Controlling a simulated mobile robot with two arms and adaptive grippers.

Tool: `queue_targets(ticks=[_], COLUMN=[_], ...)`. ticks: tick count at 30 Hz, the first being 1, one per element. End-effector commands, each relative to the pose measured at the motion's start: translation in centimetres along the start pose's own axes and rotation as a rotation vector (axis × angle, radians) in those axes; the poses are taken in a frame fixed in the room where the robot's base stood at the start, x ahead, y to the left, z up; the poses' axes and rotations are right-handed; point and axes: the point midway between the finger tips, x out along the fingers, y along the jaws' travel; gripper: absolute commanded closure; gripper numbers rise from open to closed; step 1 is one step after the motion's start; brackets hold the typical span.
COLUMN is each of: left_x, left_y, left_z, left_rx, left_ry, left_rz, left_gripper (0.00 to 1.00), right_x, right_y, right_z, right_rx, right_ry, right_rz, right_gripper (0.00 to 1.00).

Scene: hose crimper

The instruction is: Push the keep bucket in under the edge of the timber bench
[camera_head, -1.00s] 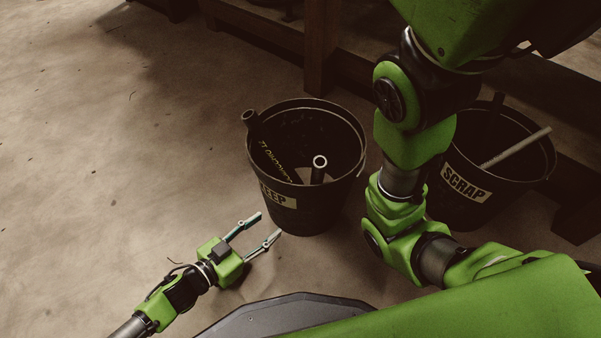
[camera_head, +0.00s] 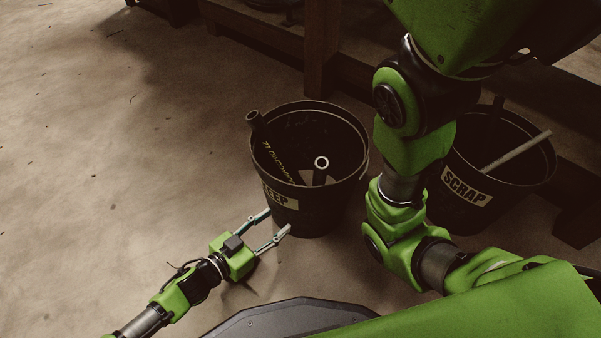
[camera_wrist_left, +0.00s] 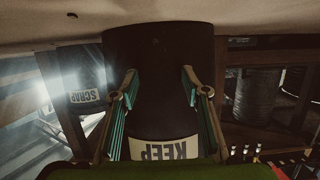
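The keep bucket (camera_head: 318,205) is black with a pale KEEP label and stands upright on the floor, with pieces of hose inside. My left gripper (camera_head: 278,226) is low at its near-left side, fingers apart, tips at or very close to the wall; contact is hard to tell. In the left wrist view, the bucket (camera_wrist_left: 158,80) appears upside down between the open fingers (camera_wrist_left: 158,78), its KEEP label close. The timber bench's leg (camera_head: 321,50) and low rail (camera_head: 255,36) stand behind the bucket. My right gripper is not visible.
A scrap bucket (camera_head: 466,205) with a pale rod in it stands to the right, partly behind my arm. It also shows in the left wrist view (camera_wrist_left: 86,92). The floor to the left (camera_head: 110,160) is clear.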

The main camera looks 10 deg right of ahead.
Motion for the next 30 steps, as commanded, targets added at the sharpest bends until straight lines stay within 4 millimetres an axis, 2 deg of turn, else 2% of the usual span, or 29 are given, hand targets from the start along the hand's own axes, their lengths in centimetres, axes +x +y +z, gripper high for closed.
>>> queue_targets(ticks=[30], left_x=[5.1], left_y=[0.1], left_z=[-1.5], left_rx=[0.001], left_ry=[0.006], left_rz=[0.003], left_gripper=[0.58], right_x=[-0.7], right_y=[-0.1], right_z=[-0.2], right_rx=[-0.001], right_ry=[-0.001], right_rz=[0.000], right_gripper=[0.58])
